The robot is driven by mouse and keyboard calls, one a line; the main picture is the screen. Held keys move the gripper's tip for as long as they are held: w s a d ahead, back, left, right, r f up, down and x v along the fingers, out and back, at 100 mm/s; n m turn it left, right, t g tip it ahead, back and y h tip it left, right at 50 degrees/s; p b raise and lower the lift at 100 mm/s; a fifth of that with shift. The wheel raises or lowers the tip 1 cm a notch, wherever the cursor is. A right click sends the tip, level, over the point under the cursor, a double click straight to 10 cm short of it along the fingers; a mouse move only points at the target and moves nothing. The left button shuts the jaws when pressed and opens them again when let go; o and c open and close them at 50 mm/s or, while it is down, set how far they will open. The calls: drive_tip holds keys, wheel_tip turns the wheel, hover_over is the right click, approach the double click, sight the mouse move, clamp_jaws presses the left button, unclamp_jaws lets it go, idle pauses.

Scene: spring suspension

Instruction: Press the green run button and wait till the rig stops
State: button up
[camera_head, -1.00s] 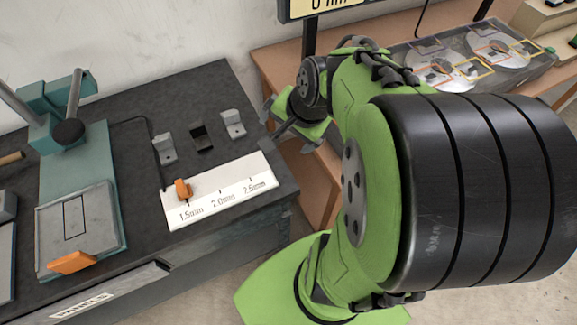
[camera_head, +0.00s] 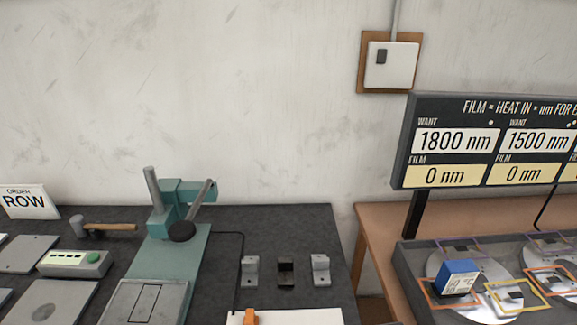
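A green button (camera_head: 95,257) sits on the right end of a small pale control box (camera_head: 72,264) on the dark bench at the left. I cannot read a label on it, so I cannot tell if it is the run button. At the lower right, the dark rig tray (camera_head: 415,284) holds pale discs with coloured frames. A blue block (camera_head: 459,270) with a white label stands on the left disc. The display board (camera_head: 400,150) above reads 1800 nm and 1500 nm under WANT, with 0 nm under both FILM fields. My gripper is not in view.
A teal lever press (camera_head: 185,200) stands beside the control box, with a hammer (camera_head: 105,227) behind. Three small blocks, including a dark one (camera_head: 286,271), stand right of the press. A gap separates the bench from the brown table (camera_head: 385,218). A wall switch (camera_head: 391,64) hangs above.

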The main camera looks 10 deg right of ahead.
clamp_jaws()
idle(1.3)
